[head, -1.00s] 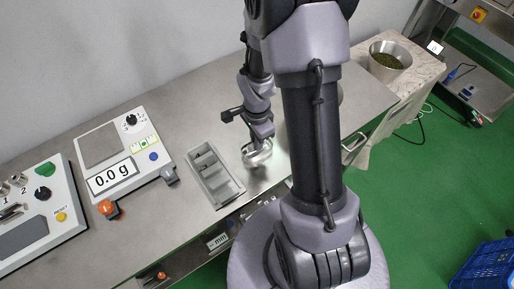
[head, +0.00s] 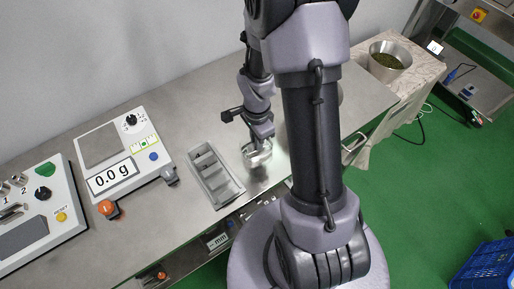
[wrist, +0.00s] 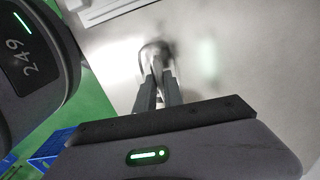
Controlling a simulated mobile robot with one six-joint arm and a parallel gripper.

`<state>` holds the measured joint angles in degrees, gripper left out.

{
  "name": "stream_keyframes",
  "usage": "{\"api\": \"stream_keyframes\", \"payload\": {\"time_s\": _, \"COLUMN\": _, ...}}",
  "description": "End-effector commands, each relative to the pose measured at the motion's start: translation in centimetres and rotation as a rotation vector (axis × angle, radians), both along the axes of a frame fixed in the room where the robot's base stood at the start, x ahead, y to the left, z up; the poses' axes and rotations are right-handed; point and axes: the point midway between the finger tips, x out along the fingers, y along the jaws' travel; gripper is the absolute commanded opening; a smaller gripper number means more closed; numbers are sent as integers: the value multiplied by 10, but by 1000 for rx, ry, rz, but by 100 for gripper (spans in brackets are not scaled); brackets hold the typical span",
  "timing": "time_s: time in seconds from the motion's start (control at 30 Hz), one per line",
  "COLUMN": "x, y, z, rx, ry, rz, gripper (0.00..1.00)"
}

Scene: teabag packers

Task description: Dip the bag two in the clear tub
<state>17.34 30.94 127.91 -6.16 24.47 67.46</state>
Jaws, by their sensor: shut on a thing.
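My gripper (head: 260,143) points down at the clear tub (head: 256,158) on the steel bench, just right of a grey compartment tray. In the wrist view my gripper's fingers (wrist: 157,68) are close together, with their tips at the round, shiny clear tub (wrist: 153,47). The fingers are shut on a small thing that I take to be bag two. The bag is hidden between the fingertips and I cannot make out its shape. I cannot tell how deep it hangs in the tub.
The grey compartment tray (head: 229,194) stands close left of the tub. A scale (head: 88,160) reading 0.0 g and a control panel (head: 68,235) stand further left. A metal bowl of green leaves (head: 405,57) is on the right-hand table. The bench behind the tray is clear.

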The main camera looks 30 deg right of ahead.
Motion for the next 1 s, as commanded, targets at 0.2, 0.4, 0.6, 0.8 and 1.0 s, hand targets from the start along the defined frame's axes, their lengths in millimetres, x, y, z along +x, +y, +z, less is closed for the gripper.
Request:
{"api": "stream_keyframes", "payload": {"time_s": 0.2, "x": 0, "y": 0, "z": 12, "rx": 0, "ry": -1, "rz": 0, "gripper": 0}}
{"api": "stream_keyframes", "payload": {"time_s": 0.4, "x": 0, "y": 0, "z": 24, "rx": 0, "ry": 0, "rz": 0, "gripper": 0}}
{"api": "stream_keyframes", "payload": {"time_s": 0.6, "x": 0, "y": 0, "z": 35, "rx": 0, "ry": -1, "rz": 0, "gripper": 0}}
{"api": "stream_keyframes", "payload": {"time_s": 0.8, "x": 0, "y": 0, "z": 46, "rx": 0, "ry": -1, "rz": 0, "gripper": 0}}
{"api": "stream_keyframes", "payload": {"time_s": 1.0, "x": 0, "y": 0, "z": 55, "rx": 0, "ry": 0, "rz": 0, "gripper": 0}}
